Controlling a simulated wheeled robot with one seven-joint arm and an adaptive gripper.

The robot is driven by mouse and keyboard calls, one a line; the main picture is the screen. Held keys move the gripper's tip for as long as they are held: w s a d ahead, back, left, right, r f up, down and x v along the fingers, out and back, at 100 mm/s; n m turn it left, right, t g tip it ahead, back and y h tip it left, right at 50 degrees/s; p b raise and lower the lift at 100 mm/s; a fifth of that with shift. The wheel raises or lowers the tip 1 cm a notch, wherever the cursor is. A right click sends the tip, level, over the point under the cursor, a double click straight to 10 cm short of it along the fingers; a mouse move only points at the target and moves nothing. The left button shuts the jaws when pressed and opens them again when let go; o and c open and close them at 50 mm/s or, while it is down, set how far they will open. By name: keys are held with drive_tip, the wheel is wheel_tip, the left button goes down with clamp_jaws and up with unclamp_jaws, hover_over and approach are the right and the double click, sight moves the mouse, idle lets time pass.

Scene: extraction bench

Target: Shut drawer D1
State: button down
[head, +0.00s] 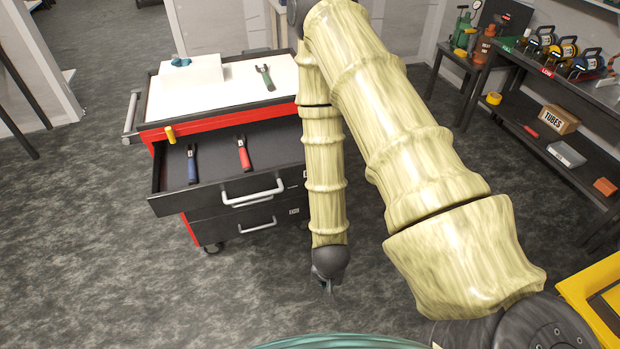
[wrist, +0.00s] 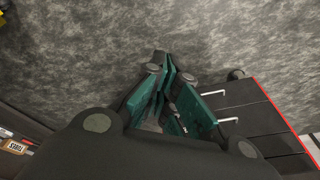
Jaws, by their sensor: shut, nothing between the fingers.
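A red and dark tool cart (head: 190,230) stands left of my arm. Its top drawer (head: 215,168) is pulled out, showing a blue-handled tool (head: 192,166) and a red-handled tool (head: 243,154) inside. I cannot read the drawer labels, so I cannot confirm which is D1. The drawers below look closed. My gripper (head: 328,284) hangs low to the right of the cart's front, apart from the drawer. In the wrist view my gripper (wrist: 166,66) is shut and empty, with dark drawer fronts (wrist: 245,105) and two pale handles to its right.
The cart's white top (head: 225,95) holds a white box (head: 190,75) and a green-handled tool (head: 265,77). A yellow object (head: 170,134) is at the drawer's back left. A dark shelf bench (head: 530,120) stands right. Grey floor (head: 260,300) is clear before the cart.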

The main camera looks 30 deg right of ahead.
drive_tip(key=w+d+r+m+t+b, duration=0.1)
drive_tip(key=w+d+r+m, duration=0.5)
drive_tip(key=w+r+m, duration=0.65)
drive_tip(key=w+d+r+m+t+b, duration=0.1)
drive_tip(key=w+d+r+m, duration=0.6)
drive_tip(key=m, duration=1)
drive_tip(key=w+f+p, duration=0.3)
drive_tip(key=w+f, duration=0.5)
drive_tip(key=f, duration=0.1)
drive_tip(key=shift+d+f, duration=0.15)
drive_tip(key=shift+d, duration=0.2)
drive_tip(key=shift+w+n, duration=0.1)
drive_tip(key=shift+n, duration=0.15)
